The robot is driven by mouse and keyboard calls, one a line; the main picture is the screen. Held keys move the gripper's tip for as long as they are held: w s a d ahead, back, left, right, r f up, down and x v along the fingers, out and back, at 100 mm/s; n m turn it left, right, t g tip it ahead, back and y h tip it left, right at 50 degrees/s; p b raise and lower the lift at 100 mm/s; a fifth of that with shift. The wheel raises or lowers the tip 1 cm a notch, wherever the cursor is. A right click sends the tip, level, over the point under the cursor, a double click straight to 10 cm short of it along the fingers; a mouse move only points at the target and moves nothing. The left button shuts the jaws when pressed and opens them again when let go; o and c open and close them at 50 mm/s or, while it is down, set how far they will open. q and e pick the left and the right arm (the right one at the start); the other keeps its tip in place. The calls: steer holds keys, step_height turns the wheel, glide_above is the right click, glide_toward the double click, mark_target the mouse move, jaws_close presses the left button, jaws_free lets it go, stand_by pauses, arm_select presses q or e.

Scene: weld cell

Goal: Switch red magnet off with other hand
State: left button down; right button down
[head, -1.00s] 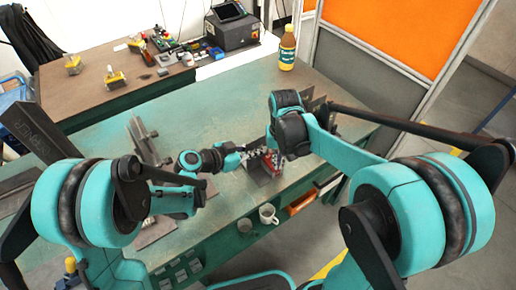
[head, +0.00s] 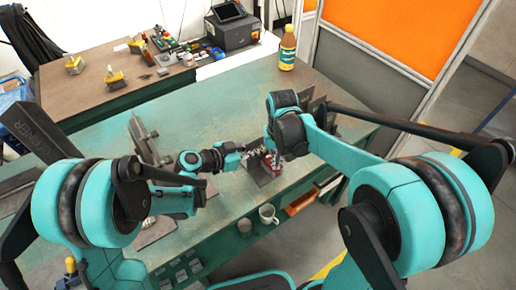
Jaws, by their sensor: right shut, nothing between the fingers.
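A small red object (head: 271,164), which looks like the red magnet, is on a dark plate (head: 262,178) near the front edge of the green table. My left gripper (head: 252,153) reaches in from the left, its fingertips close beside the red object. Its opening is too small to tell. My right gripper (head: 277,158) points down at the red object from above and is shut with nothing in it. The fingers overlap the red object, so its switch and any contact are hidden.
Dark upright plates (head: 317,108) stand just behind my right wrist. A yellow-labelled bottle (head: 287,48) stands at the table's far edge. A white mug (head: 267,213) is below the front edge. A steel fixture (head: 142,140) lies to the left. The table's far middle is clear.

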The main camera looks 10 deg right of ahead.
steer(key=shift+w+a, duration=0.2)
steer(key=shift+a, duration=0.3)
stand_by(1.1)
steer(key=shift+s, duration=0.15)
steer(key=shift+s+d, duration=0.2)
steer(key=shift+s, duration=0.05)
step_height(320, 180, up, 7)
stand_by(0.8)
stand_by(0.6)
step_height(320, 180, up, 12)
stand_by(0.4)
